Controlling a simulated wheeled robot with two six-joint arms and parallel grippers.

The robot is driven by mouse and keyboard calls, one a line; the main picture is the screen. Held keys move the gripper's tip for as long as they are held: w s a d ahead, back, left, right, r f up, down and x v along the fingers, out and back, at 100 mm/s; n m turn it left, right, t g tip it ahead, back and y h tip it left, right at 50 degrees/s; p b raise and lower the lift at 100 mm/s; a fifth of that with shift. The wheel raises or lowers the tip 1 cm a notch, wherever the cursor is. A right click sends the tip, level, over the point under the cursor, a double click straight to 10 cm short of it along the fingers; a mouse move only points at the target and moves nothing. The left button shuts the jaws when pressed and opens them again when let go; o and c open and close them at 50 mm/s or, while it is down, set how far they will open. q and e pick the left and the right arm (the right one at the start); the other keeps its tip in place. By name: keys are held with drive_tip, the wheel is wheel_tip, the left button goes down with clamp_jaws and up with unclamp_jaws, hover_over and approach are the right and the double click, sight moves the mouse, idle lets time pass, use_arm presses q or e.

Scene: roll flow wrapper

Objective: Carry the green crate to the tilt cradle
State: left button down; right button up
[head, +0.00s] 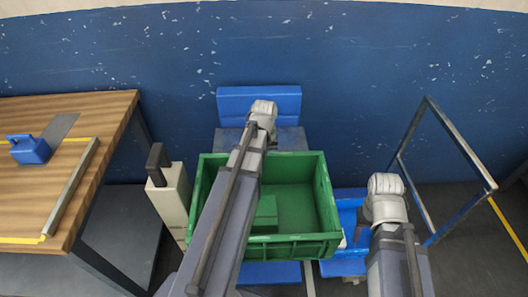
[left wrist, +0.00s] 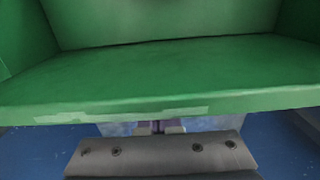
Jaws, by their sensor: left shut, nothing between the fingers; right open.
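The green crate (head: 327,205) stands upright in the middle of the head view, with a green block-like shape inside it. My left arm reaches across the crate and hides part of it. In the left wrist view the green crate (left wrist: 160,75) fills most of the picture, just beyond my left gripper (left wrist: 158,127), which is shut and empty. My right gripper (head: 348,236) is open, mostly hidden by its wrist, close to the crate's right wall. A blue panel (head: 258,103) stands behind the crate, with a grey plate below it; I cannot tell whether these belong to the tilt cradle.
A wooden table (head: 30,190) at the left carries a blue tool (head: 30,149) and a metal bar. A pale box with a dark handle (head: 170,200) stands just left of the crate. A metal frame (head: 470,150) stands at the right. Blue parts (head: 350,205) lie beside the crate.

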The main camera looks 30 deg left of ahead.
use_arm(q)
drive_tip(key=shift+s+d+r, duration=0.15)
drive_tip(key=shift+s+d, duration=0.05)
drive_tip(key=shift+s, duration=0.1)
drive_tip(key=shift+w+a+f, duration=0.2)
drive_tip(key=shift+w+f, duration=0.05)
drive_tip(key=shift+w, duration=0.1)
drive_tip(key=shift+s+r, duration=0.1)
